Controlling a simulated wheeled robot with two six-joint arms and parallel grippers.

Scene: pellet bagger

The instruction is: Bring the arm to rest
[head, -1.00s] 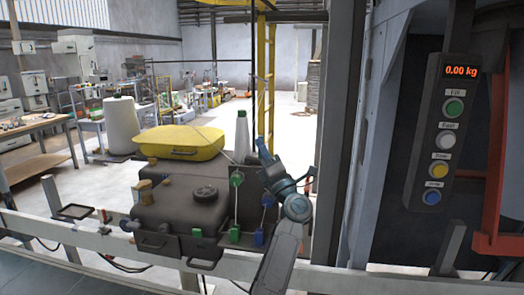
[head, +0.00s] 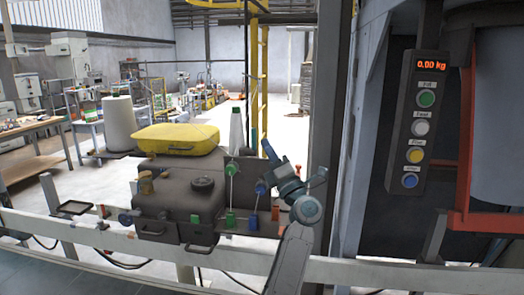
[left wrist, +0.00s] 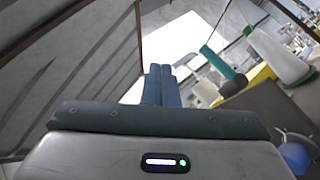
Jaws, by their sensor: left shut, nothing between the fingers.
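My left arm comes up from the bottom of the head view, right of the dark machine (head: 180,205). My left gripper (head: 266,147) points up and to the left beside that machine, and its blue fingers are together with nothing between them. In the left wrist view the fingers (left wrist: 160,84) also lie side by side, pointing away from the camera. They touch nothing that I can see. My right gripper is not in view.
A control panel (head: 418,125) reading 0.00 kg, with several coloured buttons, hangs at the right. A grey post (head: 337,110) stands close right of my arm. A yellow case (head: 178,139) and a white-and-green cone (head: 236,131) are behind the machine. A white rail (head: 200,252) runs in front.

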